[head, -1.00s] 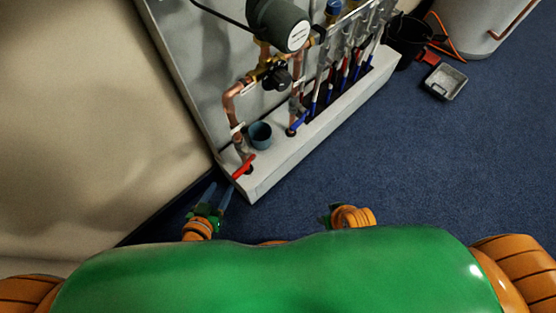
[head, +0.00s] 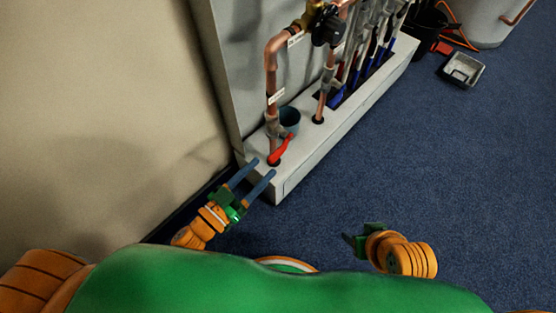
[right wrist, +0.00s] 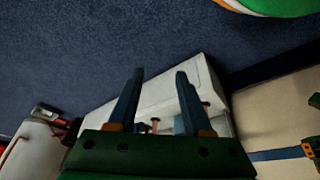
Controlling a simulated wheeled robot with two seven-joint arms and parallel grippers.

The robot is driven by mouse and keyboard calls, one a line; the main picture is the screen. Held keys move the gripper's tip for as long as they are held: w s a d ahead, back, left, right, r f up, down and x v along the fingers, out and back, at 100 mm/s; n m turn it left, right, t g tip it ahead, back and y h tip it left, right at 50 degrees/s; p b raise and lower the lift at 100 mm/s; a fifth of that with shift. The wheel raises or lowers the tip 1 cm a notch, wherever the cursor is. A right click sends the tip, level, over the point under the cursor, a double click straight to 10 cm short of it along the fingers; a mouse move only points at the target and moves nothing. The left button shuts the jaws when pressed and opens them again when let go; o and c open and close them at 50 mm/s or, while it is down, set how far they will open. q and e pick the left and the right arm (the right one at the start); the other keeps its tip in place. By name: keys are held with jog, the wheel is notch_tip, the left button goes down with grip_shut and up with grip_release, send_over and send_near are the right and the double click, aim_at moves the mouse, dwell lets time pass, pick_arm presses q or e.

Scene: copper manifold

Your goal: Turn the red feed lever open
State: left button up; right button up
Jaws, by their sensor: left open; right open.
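The red feed lever (head: 281,149) sits low on a vertical copper pipe (head: 271,88) at the near left end of the grey manifold stand. It slants up and to the right. My left gripper (head: 261,168) is open and empty, its two blue fingers pointing up and right toward the lever. The fingertips are just short of the lever, and I cannot tell whether they touch anything. My right gripper (head: 352,243) is low over the blue floor, away from the manifold. In the right wrist view its two fingers (right wrist: 156,98) are apart with nothing between them.
A blue-grey cup (head: 290,119) stands behind the lever on the stand's ledge (head: 322,142). A beige wall (head: 110,110) is close on the left. A small grey tray (head: 463,70) lies on the floor at the upper right. The carpet on the right is mostly clear.

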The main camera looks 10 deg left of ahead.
aim_at(278, 151)
pick_arm(q)
jog(key=b+x, duration=0.1)
jog(key=x, duration=0.6)
jog(key=shift+s+r, duration=0.1)
grip_shut()
pick_arm(e)
jog(key=w+a+r+t+y, duration=0.1)
jog(key=w+a+r+t, duration=0.1)
jog(key=w+r+t, duration=0.4)
jog(key=w, duration=0.4)
jog(key=shift+a, duration=0.4)
jog(key=shift+r, duration=0.1)
